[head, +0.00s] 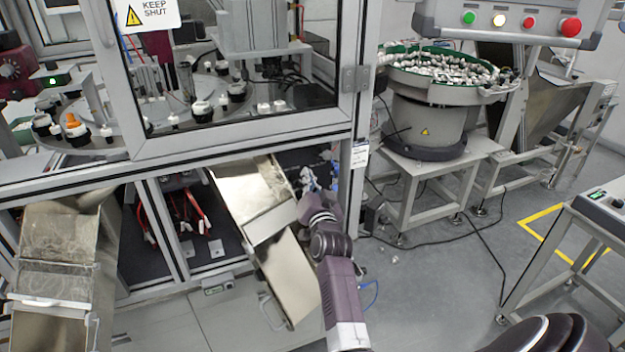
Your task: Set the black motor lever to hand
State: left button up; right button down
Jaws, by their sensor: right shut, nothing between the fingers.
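The black motor lever cannot be made out; the spot around my right gripper is small, dark and cluttered. My right gripper (316,186) is at the end of the purple-grey arm and reaches into the open lower bay of the machine, at the right of the tilted metal chute. It is shut and holds nothing that I can see; its fingertips are hard to tell from the blue and white parts behind it. My left gripper is not in view.
A tilted metal chute (287,275) is close left of my arm, and another chute (55,265) stands at far left. The frame post (345,192) is close right of my gripper. A bowl feeder (430,115) stands behind right. Grey floor is open at right.

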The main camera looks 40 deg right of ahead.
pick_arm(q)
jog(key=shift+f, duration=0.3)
pick_arm(e)
jog(key=shift+s+a+f, duration=0.1)
jog(key=shift+a+f, duration=0.2)
jog(key=shift+f, duration=0.05)
jog(key=f, duration=0.1)
jog(key=s+f, duration=0.1)
jog(key=f, duration=0.1)
jog(key=shift+s+a+f, duration=0.1)
jog(key=shift+s+a, duration=0.05)
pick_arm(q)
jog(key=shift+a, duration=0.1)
pick_arm(e)
notch_tip(320, 180, up, 10)
dwell(0.3)
dwell(0.5)
